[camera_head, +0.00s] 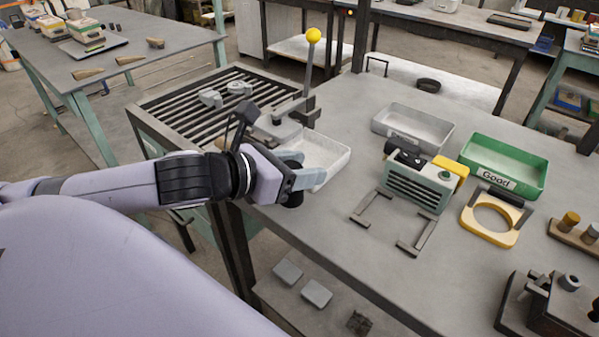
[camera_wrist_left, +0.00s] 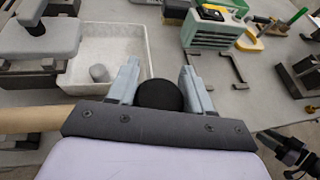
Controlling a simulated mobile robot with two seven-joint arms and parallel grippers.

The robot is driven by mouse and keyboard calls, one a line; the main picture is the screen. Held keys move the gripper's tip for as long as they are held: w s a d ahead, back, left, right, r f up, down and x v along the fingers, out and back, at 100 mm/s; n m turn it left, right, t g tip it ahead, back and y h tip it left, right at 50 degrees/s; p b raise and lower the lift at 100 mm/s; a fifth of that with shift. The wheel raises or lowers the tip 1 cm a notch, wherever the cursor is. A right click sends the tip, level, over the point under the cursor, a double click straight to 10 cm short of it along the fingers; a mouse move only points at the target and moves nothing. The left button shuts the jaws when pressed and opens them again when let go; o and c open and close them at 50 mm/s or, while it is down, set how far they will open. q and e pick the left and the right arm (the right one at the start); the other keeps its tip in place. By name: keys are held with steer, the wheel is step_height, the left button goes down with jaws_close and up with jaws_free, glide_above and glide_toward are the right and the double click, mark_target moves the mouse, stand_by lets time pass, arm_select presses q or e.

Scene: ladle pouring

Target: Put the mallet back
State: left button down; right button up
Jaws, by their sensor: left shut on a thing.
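My left gripper (camera_head: 308,172) is over the near left edge of the grey table. In the left wrist view its two pale fingers (camera_wrist_left: 160,85) are on either side of a round black piece, which I take to be the mallet (camera_wrist_left: 160,96). In the head view only a little black shows under the gripper. A pale wooden handle (camera_wrist_left: 28,119) shows at the left of the wrist view. Its join to the black piece is hidden by the gripper body. A dark part at the wrist view's lower right may be my right gripper (camera_wrist_left: 290,152); its jaws are unclear.
A white tray (camera_head: 338,159) lies just beyond the gripper, beside a slatted grate (camera_head: 165,110). A grey tray (camera_head: 412,118), a green tray (camera_head: 520,165), a green-and-yellow device (camera_head: 412,190) and a yellow ring fixture (camera_head: 466,224) stand right. Bare tabletop (camera_head: 325,235) lies nearer.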

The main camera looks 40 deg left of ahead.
arm_select(q)
steer(key=shift+r, duration=0.2)
steer(key=shift+f, duration=0.45)
steer(key=shift+f+b, duration=0.2)
steer(key=shift+b, duration=0.1)
steer(key=shift+c, duration=2.4)
jaws_free()
